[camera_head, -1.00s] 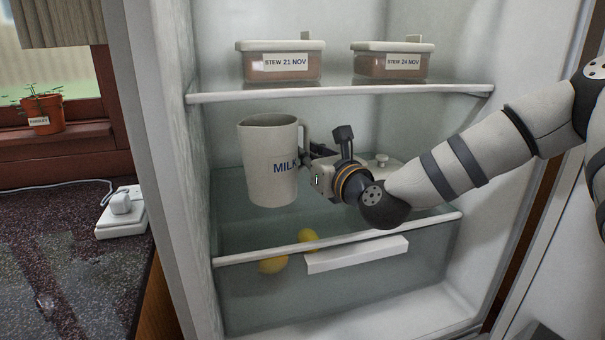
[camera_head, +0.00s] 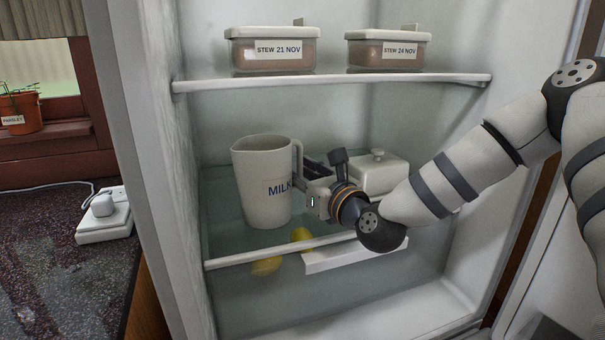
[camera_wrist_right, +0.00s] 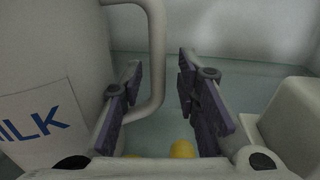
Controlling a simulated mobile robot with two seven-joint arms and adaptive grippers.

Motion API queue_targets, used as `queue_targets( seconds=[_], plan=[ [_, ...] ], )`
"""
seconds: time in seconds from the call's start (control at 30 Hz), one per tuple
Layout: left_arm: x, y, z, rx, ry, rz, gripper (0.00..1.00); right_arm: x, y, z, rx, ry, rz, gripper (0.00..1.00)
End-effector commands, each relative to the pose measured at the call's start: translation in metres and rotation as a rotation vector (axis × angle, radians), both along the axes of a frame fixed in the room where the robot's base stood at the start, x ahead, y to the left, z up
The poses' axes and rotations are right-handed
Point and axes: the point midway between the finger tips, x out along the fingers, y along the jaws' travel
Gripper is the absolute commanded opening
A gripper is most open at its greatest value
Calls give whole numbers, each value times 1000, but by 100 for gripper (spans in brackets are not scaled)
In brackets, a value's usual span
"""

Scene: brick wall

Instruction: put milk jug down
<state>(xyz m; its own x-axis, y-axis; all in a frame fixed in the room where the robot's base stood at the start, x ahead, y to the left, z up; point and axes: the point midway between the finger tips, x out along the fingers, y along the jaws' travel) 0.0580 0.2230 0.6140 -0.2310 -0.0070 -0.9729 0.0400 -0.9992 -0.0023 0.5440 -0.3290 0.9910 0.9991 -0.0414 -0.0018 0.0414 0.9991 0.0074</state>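The white milk jug (camera_head: 262,190) is upright on the glass lower shelf (camera_head: 225,240) in the fridge, its base seeming to rest there. Its label and handle (camera_wrist_right: 155,60) also show in the right wrist view. My right gripper (camera_head: 312,168) is at the jug's right side, by the handle. In the right wrist view my right gripper (camera_wrist_right: 158,65) has its two fingers apart. The handle bar lies between them, with the left finger inside the loop and a clear gap to the right finger. My left gripper is out of view.
A white lidded dish (camera_head: 380,175) stands close to the right of my gripper; it also shows in the wrist view (camera_wrist_right: 295,115). Two stew boxes (camera_head: 272,52) (camera_head: 388,52) sit on the upper shelf (camera_head: 330,84). Yellow fruit (camera_head: 266,266) lies in the drawer below.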

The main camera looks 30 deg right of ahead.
Motion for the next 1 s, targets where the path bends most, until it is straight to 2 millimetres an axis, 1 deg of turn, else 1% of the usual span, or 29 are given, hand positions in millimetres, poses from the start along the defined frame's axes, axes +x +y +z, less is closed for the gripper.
queue_targets(
  seconds=[0.07, 0.17, 0.5, 0.6, 0.7, 0.77, 1.0],
  plan=[
    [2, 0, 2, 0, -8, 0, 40, 0, 0, 6, -1, -4, 0, 29],
    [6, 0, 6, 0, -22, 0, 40, -14, 0, 6, 3, -3, -1, 29],
    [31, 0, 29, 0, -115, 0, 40, -90, 3, 12, 5, -14, -1, 29],
    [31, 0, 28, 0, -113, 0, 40, -107, 3, 7, 3, -7, -2, 29],
    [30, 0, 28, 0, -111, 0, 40, -116, 5, 5, 2, -3, -1, 29],
    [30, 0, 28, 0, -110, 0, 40, -119, 5, 4, 1, -1, 1, 29],
    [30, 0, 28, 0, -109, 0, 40, -120, 5, 3, 0, 0, 1, 29]
  ],
)
